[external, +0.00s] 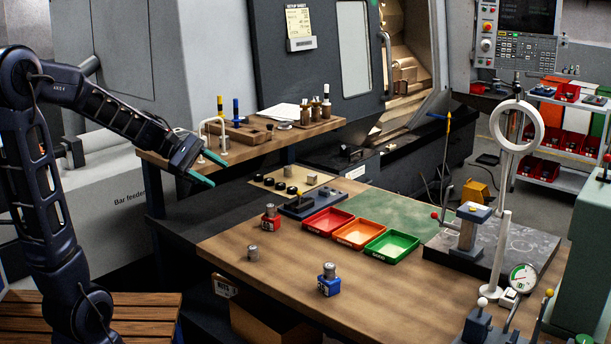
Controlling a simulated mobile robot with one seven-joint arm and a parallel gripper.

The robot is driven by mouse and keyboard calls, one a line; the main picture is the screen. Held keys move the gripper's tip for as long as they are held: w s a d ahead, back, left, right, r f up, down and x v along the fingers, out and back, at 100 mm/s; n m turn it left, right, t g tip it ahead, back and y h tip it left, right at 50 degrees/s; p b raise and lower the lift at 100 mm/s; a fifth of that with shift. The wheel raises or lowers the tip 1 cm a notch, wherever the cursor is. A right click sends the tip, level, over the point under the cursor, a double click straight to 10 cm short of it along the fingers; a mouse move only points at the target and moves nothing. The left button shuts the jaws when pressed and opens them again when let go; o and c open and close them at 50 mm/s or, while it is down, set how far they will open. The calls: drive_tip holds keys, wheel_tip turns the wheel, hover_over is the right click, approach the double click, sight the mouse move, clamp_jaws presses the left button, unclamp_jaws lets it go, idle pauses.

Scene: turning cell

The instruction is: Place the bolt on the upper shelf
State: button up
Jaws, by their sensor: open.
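The upper shelf (246,146) is a wooden board raised above the back left of the bench. My gripper (220,174) has teal fingers, spread apart with nothing between them, at the shelf's front left edge. No piece is clearly recognisable as the bolt at this size. A small grey metal cylinder (253,252) stands alone on the bench's left part. Similar grey metal pieces sit on a blue block (329,288) near the front edge and on a red block (270,222) farther back.
The shelf bears wooden holders (247,133), paper (281,112) and several small bottles (316,108). Red (328,221), orange (358,233) and green (391,246) trays stand mid-bench. A dial gauge (522,278) and stand are at right. Bare wood surrounds the lone cylinder.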

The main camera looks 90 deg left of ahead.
drive_tip(key=w+d+m+g+h, duration=0.25)
drive_tip(key=d+m, duration=0.25)
drive_tip(key=d, duration=0.6)
drive_tip(key=s+d+f+m+g+y, duration=0.1)
drive_tip(key=s+d+m+g+y, duration=0.1)
drive_tip(key=d+m, duration=0.8)
drive_tip(key=s+d+f+m+g+y, duration=0.2)
drive_tip(key=s+d+m, duration=0.4)
drive_tip(key=d+m, duration=0.5)
drive_tip(key=shift+s+g+y, duration=0.35)
drive_tip(key=shift+g+y, duration=0.2)
drive_tip(key=shift+y, duration=0.4)
